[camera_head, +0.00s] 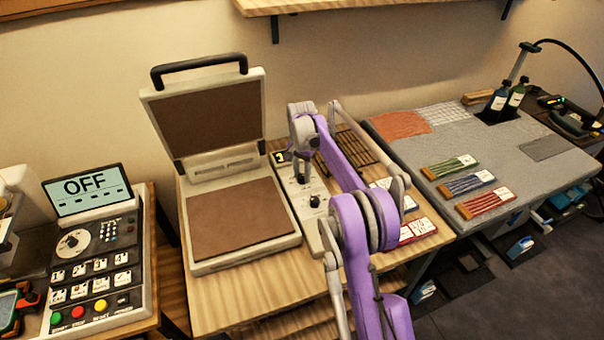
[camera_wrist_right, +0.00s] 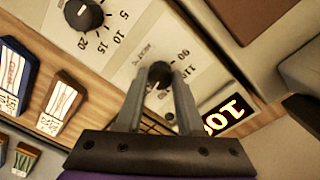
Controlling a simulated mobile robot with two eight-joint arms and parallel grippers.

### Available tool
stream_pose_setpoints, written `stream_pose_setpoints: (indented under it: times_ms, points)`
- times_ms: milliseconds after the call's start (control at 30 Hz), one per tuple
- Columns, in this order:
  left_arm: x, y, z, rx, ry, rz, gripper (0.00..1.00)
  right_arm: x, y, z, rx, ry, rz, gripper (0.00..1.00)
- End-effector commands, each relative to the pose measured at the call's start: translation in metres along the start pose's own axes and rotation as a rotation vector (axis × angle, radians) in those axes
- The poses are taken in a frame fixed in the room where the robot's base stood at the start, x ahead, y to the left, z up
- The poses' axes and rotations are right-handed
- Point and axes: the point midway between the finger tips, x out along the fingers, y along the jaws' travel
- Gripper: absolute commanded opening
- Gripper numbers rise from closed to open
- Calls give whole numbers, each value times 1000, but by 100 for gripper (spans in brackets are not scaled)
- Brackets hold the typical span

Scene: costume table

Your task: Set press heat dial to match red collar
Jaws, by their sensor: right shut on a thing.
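The heat press (camera_head: 240,215) stands on the wooden table with its lid raised. Its control panel (camera_head: 285,192) runs along its right side. My right gripper (camera_head: 303,172) reaches down to this panel. In the right wrist view my right gripper (camera_wrist_right: 159,88) is shut on a dark round knob (camera_wrist_right: 160,73), the heat dial, beside the marks 90 and 110. A lit display (camera_wrist_right: 225,114) shows orange digits, partly cut off by the gripper. A red cloth piece (camera_head: 400,124) lies on the grey padded board; I cannot tell whether it is the collar. My left gripper is out of view.
A second knob (camera_wrist_right: 84,14) with marks 5 to 20 sits on the same panel. Labelled cards, one red (camera_head: 418,230), lie right of the press. A control box (camera_head: 95,255) reading OFF stands at left. Two bottles (camera_head: 497,103) stand on the board (camera_head: 520,170).

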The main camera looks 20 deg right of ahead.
Motion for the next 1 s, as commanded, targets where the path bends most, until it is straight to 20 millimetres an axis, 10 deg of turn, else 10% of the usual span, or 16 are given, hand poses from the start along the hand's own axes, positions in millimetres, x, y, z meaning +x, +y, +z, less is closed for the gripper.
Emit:
stream_pose_setpoints:
  times_ms: [400, 433, 567, 1000]
  points:
    - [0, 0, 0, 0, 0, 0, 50, 0, 0, 0, 7, 0, 0, 0]
    - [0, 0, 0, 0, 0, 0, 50, 0, 0, 0, 7, 0, 0, 42]
    - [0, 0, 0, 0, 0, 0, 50, 0, 0, 0, 7, 0, 0, 65]
    - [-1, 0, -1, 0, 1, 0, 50, -13, 0, 0, 6, 0, 0, 67]
